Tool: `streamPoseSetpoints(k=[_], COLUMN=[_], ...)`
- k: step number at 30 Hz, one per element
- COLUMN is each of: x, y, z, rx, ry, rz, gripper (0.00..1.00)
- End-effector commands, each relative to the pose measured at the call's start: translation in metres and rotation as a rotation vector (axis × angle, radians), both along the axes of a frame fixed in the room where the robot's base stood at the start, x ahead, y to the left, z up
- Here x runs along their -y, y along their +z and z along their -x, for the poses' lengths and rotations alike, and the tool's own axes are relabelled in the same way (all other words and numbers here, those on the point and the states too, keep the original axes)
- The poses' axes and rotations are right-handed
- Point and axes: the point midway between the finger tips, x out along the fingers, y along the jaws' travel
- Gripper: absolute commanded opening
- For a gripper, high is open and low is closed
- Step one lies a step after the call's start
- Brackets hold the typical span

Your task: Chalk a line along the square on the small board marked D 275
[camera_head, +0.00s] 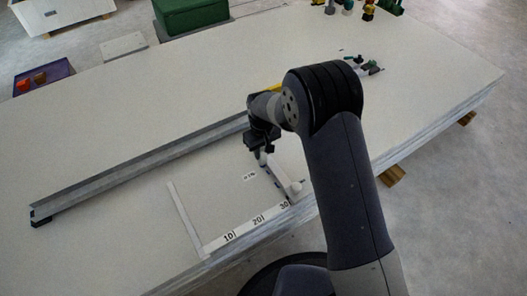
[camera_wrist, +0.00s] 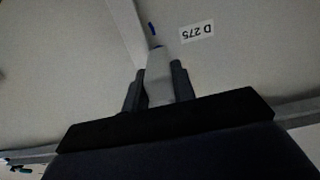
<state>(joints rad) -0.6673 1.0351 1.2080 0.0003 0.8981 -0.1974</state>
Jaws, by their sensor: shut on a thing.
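The label "D 275" (camera_head: 249,176) lies on the pale board face, left of and below my gripper (camera_head: 263,152) in the head view. In the wrist view the label (camera_wrist: 197,32) appears upside down, right of the gripper's fingers. My gripper is shut on a pale, blue-tipped chalk holder (camera_wrist: 160,72), which points down toward the board. A whitish strip, seemingly the square (camera_head: 285,177), runs from below my gripper to the board's front edge. It also shows in the wrist view (camera_wrist: 126,28), beside the chalk holder. A short blue mark (camera_wrist: 152,29) lies ahead of the tip; contact cannot be told.
A scale marked 10, 20, 30 (camera_head: 244,228) runs along the front, with a thin pale strip (camera_head: 187,218) at its left end. A long metal rail (camera_head: 130,165) lies behind. Small items (camera_head: 365,64) sit at the back right. The large panel (camera_head: 150,105) is mostly clear.

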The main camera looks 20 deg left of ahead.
Motion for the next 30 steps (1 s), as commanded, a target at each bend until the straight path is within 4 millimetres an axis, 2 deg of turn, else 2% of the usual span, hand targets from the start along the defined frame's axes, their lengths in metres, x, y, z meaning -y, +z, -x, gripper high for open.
streamPoseSetpoints(k=[30], x=[-0.029], y=[0.001], z=[-0.025], rx=[0.0], ry=[-0.001], rz=[0.0], gripper=[0.07])
